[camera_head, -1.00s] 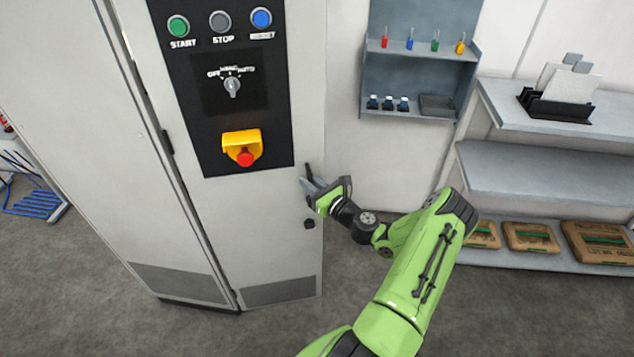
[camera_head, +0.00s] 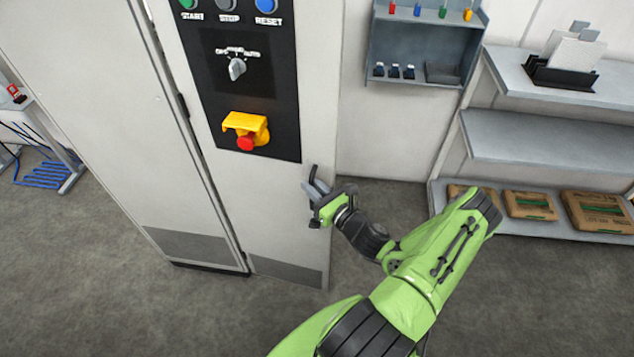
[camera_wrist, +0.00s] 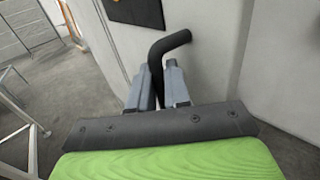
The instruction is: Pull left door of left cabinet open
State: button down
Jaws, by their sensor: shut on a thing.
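The left cabinet (camera_head: 110,130) is tall and light grey. Its door with the control panel (camera_head: 285,215) faces me, with a black hinge at its left edge and a black bent handle (camera_head: 313,172) near its right edge. The door looks closed against the cabinet. My gripper (camera_head: 317,192) is at the handle. In the wrist view, the grey fingers of my gripper (camera_wrist: 158,85) are shut on the handle (camera_wrist: 170,43), one on each side of its stem, and its bent end sticks out above them to the right. The lower part of the handle is hidden behind the gripper.
A yellow-shrouded red emergency stop (camera_head: 246,132) juts out of the door above the handle. A wall rack (camera_head: 425,45) with tools hangs at the back right. Grey shelves (camera_head: 540,140) with boxes stand at the right. The grey floor before the cabinet is clear.

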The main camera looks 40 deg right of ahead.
jog(key=shift+w+a+r, duration=0.1)
jog(key=shift+a+r, duration=0.05)
jog(key=shift+a, duration=0.15)
jog(key=c, duration=1.4)
grip_release()
jog(key=shift+o, duration=0.9)
jog(key=shift+w+a, duration=0.1)
jog(key=shift+w, duration=0.15)
jog(key=shift+s, duration=0.1)
jog(key=shift+s, duration=0.15)
jog(key=s, duration=1.5)
jog(key=shift+s+d, duration=0.25)
jog(key=shift+d, duration=0.1)
jog(key=shift+w+y, duration=0.1)
jog(key=shift+y, duration=0.2)
